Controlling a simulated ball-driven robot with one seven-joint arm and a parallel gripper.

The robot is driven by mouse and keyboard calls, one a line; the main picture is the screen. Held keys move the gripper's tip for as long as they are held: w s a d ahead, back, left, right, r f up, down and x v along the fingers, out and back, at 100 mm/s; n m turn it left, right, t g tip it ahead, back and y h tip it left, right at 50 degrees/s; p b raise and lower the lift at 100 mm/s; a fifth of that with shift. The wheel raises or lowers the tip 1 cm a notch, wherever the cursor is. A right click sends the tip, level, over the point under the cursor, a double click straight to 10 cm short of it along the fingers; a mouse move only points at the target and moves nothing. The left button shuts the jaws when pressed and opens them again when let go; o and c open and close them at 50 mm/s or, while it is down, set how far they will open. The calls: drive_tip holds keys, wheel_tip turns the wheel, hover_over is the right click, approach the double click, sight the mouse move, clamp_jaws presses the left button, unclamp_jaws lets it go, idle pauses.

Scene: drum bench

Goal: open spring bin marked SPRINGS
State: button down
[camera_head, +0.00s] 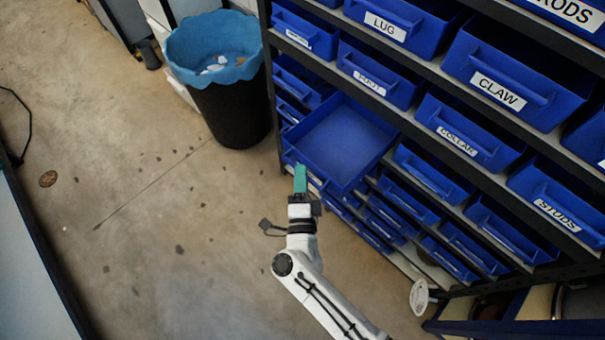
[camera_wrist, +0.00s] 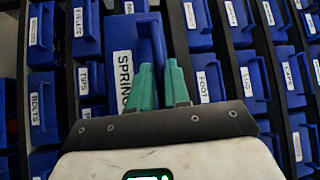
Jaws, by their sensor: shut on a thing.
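The spring bin (camera_head: 345,138) is a blue drawer that stands well out from the rack, with its bare blue floor showing in the head view. In the wrist view its front (camera_wrist: 122,36) carries a white label reading "SPRING", the end covered by my finger. My gripper (camera_head: 300,172) is at the bin's front edge, at the near left corner in the head view. In the wrist view the teal fingers of my gripper (camera_wrist: 159,68) are shut on the bin's front handle, which they partly hide.
Closed blue bins fill the rack around it, among them LUG (camera_head: 385,26), CLAW (camera_head: 497,90), COLLAR (camera_head: 457,140) and STUDS (camera_head: 556,214). A black waste bin (camera_head: 233,115) with a blue liner stands left of the rack. The concrete floor (camera_head: 160,220) at left is mostly clear.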

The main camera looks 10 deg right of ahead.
drive_tip(key=c, duration=1.2)
unclamp_jaws()
drive_tip(key=shift+o, duration=0.2)
drive_tip(key=shift+s, duration=0.1)
drive_tip(key=s+a+f+b, duration=0.1)
drive_tip(key=s, duration=0.9)
drive_tip(key=shift+s+a+f, duration=0.2)
drive_tip(key=shift+a+f, duration=0.05)
drive_tip(key=shift+f, duration=0.05)
drive_tip(key=w+a+r+n+g+y, duration=0.2)
drive_tip(key=w+a+r+n+y, duration=0.15)
drive_tip(key=n+y, duration=0.6)
drive_tip(key=s+d+f+n+g+h, duration=0.1)
drive_tip(key=s+d+f+n+g, duration=0.1)
drive_tip(key=s+d+n+g, duration=0.4)
drive_tip(key=s+d+f+n+g+h, duration=0.1)
drive_tip(key=s+d+f+n+g, duration=0.2)
drive_tip(key=d, duration=0.5)
drive_tip(key=s+d+r+g+h, duration=0.3)
drive_tip(key=s+d+g+h, duration=0.2)
drive_tip(key=s+d, duration=0.6)
drive_tip(key=shift+s+d+m+g, duration=0.4)
drive_tip(key=shift+d+g, duration=0.35)
drive_tip(key=shift+g, duration=0.45)
